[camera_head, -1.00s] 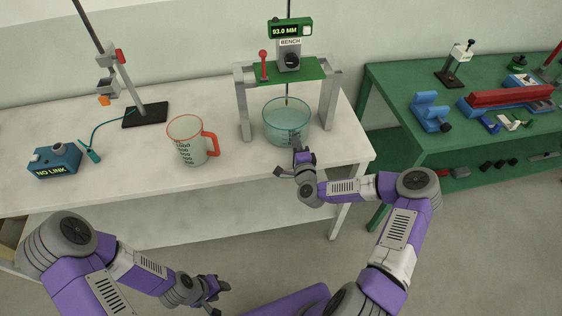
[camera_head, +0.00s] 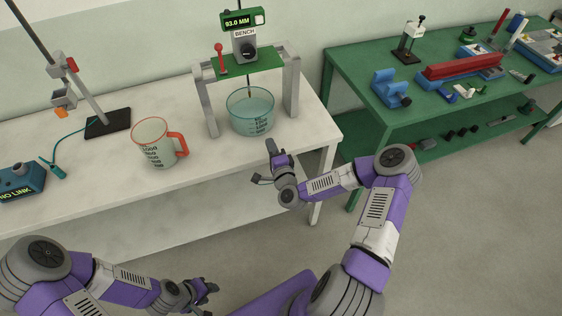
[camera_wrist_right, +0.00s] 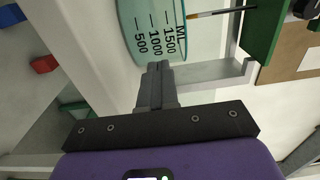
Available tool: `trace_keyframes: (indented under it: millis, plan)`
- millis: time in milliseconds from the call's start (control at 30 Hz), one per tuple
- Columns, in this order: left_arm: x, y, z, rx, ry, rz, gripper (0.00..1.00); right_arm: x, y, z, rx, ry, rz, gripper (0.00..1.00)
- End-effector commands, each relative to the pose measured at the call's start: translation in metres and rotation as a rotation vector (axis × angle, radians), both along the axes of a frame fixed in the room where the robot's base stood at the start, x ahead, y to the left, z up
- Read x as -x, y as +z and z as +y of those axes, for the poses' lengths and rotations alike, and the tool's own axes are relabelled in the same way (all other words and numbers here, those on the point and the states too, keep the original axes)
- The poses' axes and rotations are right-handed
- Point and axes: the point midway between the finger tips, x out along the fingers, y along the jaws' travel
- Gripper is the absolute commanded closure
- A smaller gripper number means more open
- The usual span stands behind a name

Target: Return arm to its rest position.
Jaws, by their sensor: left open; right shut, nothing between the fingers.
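My right gripper (camera_head: 270,147) is in front of the bench edge, just short of the teal glass beaker (camera_head: 250,112), apart from it in the head view. In the right wrist view its fingers (camera_wrist_right: 157,72) are together with nothing between them, and the beaker's marked wall (camera_wrist_right: 160,25) is beyond their tips. My left gripper (camera_head: 211,288) is low in front of the bench, open and empty. The beaker stands under a green-topped stand (camera_head: 246,63) with a readout (camera_head: 238,20) showing 93.0 MM. A thin rod comes down into the beaker.
A measuring jug (camera_head: 152,145) with a red handle, a clamp stand (camera_head: 108,124) and a "NO LINK" box (camera_head: 20,182) are on the white bench (camera_head: 225,180). A green table (camera_head: 345,75) with tools stands to the right. The floor in front is free.

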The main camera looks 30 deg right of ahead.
Motion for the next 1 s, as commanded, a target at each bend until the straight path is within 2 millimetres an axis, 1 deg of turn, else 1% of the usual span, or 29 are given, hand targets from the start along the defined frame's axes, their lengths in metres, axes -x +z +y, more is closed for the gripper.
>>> trace_keyframes:
  millis: [33,100,200,300,400,500,667,767,867,967,1000]
  plan:
    - [0.0,0.001,0.0,0.0,0.0,-0.001,0.57,0.012,0.0,0.002,-0.001,0.002,0.004,1.0]
    - [0.0,0.002,0.0,0.0,0.0,-0.001,0.57,0.026,0.0,0.005,-0.001,0.002,0.003,1.0]
    - [0.0,0.002,0.0,0.0,0.001,-0.001,0.57,0.044,0.0,0.007,-0.002,0.0,0.003,1.0]
    - [0.0,0.002,0.0,0.0,0.0,-0.001,0.57,0.057,-0.001,0.01,0.001,0.0,0.002,1.0]
    - [0.0,0.002,0.0,0.0,0.0,-0.001,0.57,0.064,0.0,0.011,0.001,-0.002,0.0,1.0]
    - [0.0,0.002,0.0,0.0,0.0,-0.001,0.57,0.067,0.0,0.012,0.001,-0.001,0.0,1.0]
    - [0.0,0.002,0.0,0.0,0.0,0.0,0.57,0.068,0.0,0.012,0.001,-0.001,0.0,1.0]
    - [0.0,0.002,0.0,0.0,0.0,0.0,0.57,0.067,-0.004,0.018,0.011,0.022,0.02,1.0]
    - [0.0,0.002,0.0,0.0,0.0,0.0,0.57,0.065,-0.023,0.046,0.054,0.117,0.105,1.0]
    - [0.0,0.002,0.0,0.0,0.0,0.0,0.57,0.073,-0.058,0.093,0.148,0.3,0.267,1.0]
    - [0.0,0.002,0.0,0.0,0.0,0.0,0.57,0.082,-0.077,0.115,0.2,0.395,0.348,1.0]
